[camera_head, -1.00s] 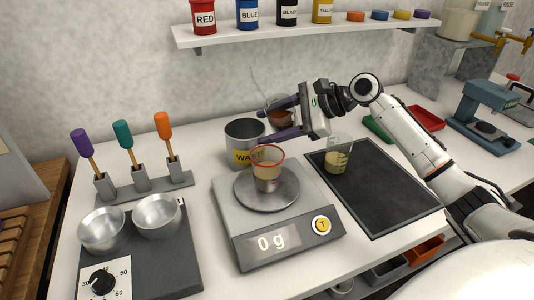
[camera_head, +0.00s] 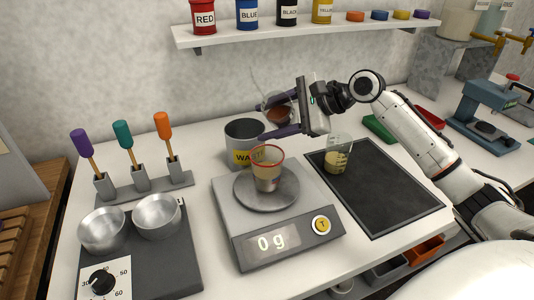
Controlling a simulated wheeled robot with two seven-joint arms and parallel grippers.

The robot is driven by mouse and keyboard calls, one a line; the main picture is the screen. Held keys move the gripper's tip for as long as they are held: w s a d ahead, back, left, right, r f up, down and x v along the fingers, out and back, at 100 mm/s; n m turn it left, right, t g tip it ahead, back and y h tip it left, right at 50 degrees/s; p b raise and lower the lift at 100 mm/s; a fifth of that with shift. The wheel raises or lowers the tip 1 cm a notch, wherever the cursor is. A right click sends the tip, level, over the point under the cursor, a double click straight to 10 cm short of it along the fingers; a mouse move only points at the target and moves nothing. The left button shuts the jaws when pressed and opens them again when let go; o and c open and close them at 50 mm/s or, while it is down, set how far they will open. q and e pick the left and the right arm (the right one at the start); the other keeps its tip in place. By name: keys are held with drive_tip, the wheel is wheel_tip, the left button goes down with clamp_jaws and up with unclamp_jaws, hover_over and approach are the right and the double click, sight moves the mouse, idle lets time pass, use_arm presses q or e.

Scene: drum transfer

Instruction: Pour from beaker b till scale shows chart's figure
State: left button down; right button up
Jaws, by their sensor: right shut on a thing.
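My right gripper (camera_head: 264,122) is shut on a clear beaker (camera_head: 280,113) with reddish-brown liquid. It holds the beaker tilted above and behind the scale. I cannot read a letter on it. The scale (camera_head: 225,195) shows 0 g on its display (camera_head: 272,243). A clear cup with a red rim (camera_head: 267,172) stands upright on the scale's round pan, with pale contents. Another beaker (camera_head: 337,157) with yellowish liquid stands on the dark mat (camera_head: 385,195). No chart figure can be read. My left gripper is not in view.
A metal waste pot (camera_head: 240,134) stands behind the scale, close to the held beaker. Two metal bowls (camera_head: 157,215) sit on a dial unit at the left, before a rack of coloured-handled tools (camera_head: 140,183). A shelf (camera_head: 300,32) with paint pots is above.

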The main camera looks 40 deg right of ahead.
drive_tip(key=shift+h, duration=0.3)
idle(1.0)
drive_tip(key=shift+w+d+f+n+t+h, duration=0.15)
drive_tip(key=shift+f+n+t+h, duration=0.2)
drive_tip(key=shift+f, duration=0.2)
drive_tip(key=shift+d+f+n+t+h, duration=0.15)
drive_tip(key=shift+f+n+t, duration=0.1)
drive_tip(key=shift+f+n, duration=0.25)
idle(1.6)
drive_tip(key=shift+w+d+r+n+t+h+b, duration=0.15)
drive_tip(key=shift+r+n+t+h+b, duration=0.5)
drive_tip(key=shift+b, duration=1.8)
idle(0.9)
